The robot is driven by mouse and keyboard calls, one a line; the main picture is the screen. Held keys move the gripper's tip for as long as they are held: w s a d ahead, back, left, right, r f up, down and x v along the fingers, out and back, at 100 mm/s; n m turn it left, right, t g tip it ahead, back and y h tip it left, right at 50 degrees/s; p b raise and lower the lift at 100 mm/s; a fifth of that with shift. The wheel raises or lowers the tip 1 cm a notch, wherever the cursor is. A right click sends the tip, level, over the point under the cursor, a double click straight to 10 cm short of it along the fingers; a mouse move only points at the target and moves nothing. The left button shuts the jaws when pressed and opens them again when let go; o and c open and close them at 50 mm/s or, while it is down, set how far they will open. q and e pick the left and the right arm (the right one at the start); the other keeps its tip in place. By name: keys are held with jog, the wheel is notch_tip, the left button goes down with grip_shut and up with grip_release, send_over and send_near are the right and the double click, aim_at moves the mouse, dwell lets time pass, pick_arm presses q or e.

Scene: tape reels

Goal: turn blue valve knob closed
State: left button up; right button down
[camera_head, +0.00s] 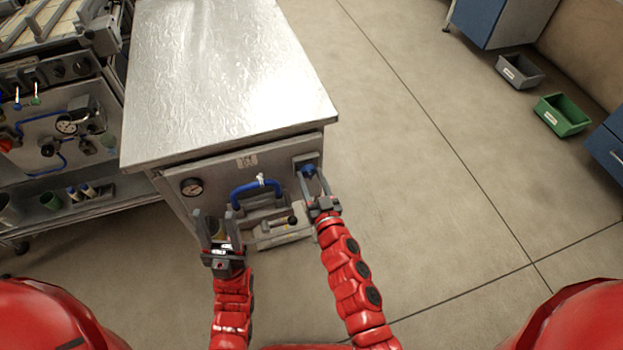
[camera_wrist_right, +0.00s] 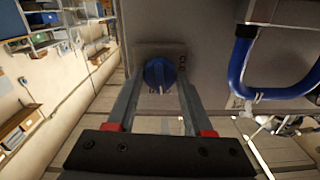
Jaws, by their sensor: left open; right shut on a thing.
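The blue valve knob (camera_head: 307,169) sits on a small plate at the right end of the cabinet's front panel. In the right wrist view the round blue knob (camera_wrist_right: 159,74) shows a pale mark at its lower edge. My right gripper (camera_head: 313,178) reaches the knob, with one finger on each side of it, shut on it. In the right wrist view the fingertips (camera_wrist_right: 158,84) flank the knob. My left gripper (camera_head: 214,222) is open and empty in front of the panel's left part, below the gauge.
A machine (camera_head: 60,130) stands at the left. Green (camera_head: 562,115) and grey (camera_head: 519,71) bins lie on the floor at right. The floor right of the cabinet is clear.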

jog(key=n+b, duration=0.1)
jog(key=n, duration=0.3)
jog(key=shift+a+f+b, duration=0.1)
jog(key=shift+f+b, duration=0.05)
jog(key=shift+b, duration=0.2)
jog(key=n+b, duration=0.2)
jog(key=n, duration=0.3)
jog(key=n+b, duration=0.2)
jog(key=n, duration=0.2)
jog(key=shift+n+b, duration=0.45)
jog(key=shift+n, duration=1.35)
jog(key=shift+c, duration=1.5)
grip_release()
